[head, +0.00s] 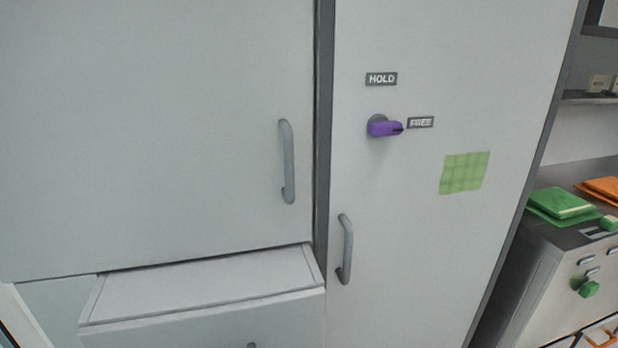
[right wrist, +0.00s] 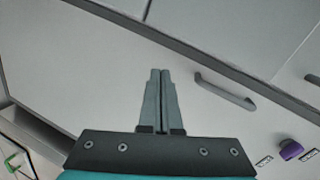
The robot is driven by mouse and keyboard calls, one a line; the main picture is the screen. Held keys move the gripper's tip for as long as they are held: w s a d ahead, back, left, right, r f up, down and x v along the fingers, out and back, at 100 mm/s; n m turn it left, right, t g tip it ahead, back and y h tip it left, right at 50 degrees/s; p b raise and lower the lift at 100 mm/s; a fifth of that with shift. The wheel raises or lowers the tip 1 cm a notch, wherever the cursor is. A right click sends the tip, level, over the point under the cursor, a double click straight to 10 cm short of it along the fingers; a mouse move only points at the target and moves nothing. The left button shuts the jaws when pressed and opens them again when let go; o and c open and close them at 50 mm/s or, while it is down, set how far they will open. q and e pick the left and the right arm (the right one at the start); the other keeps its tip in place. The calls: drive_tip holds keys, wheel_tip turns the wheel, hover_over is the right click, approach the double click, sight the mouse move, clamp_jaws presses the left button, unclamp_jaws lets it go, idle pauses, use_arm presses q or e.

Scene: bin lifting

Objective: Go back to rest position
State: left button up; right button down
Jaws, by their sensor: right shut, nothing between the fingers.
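My right gripper (right wrist: 161,75) shows in the right wrist view with its two fingers shut together and nothing between them. It is in front of a pale cabinet door, and whether it touches the door cannot be told. A grey bar handle (right wrist: 225,91) is to the right of the fingertips in that view. Neither gripper shows in the head view, and my left gripper is not in view.
Grey handles (head: 287,162) and (head: 345,249) stick out. A drawer or box front (head: 210,318) juts out below. A counter (head: 590,172) stands at right.

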drive_tip(key=s+d+f+n+g+h, duration=0.1)
drive_tip(key=s+f+n+g, duration=0.1)
drive_tip(key=s+f, duration=0.4)
drive_tip(key=s+d+f+n+g, duration=0.1)
drive_tip(key=s+f+n+g, duration=0.15)
drive_tip(key=f, duration=0.65)
drive_tip(key=s+d+f+n+g+h, duration=0.1)
drive_tip(key=s+d+f+n+g, duration=0.1)
drive_tip(key=s+f, duration=0.4)
drive_tip(key=s+d+f+n+g, duration=0.1)
drive_tip(key=s+f, duration=0.3)
drive_tip(key=s, duration=0.4)
drive_tip(key=s+d+f+n+g+h, duration=0.1)
drive_tip(key=s+d+f+n+g, duration=0.1)
drive_tip(key=s, duration=0.6)
drive_tip(key=s+d+f+n+g+h, duration=0.1)
drive_tip(key=s+f+n+g, duration=0.2)
drive_tip(key=s+f, duration=0.3)
drive_tip(key=shift+s+d+f+n+g, duration=0.25)
drive_tip(key=shift+s+d+n+g, duration=0.15)
drive_tip(key=shift+s+n, duration=0.5)
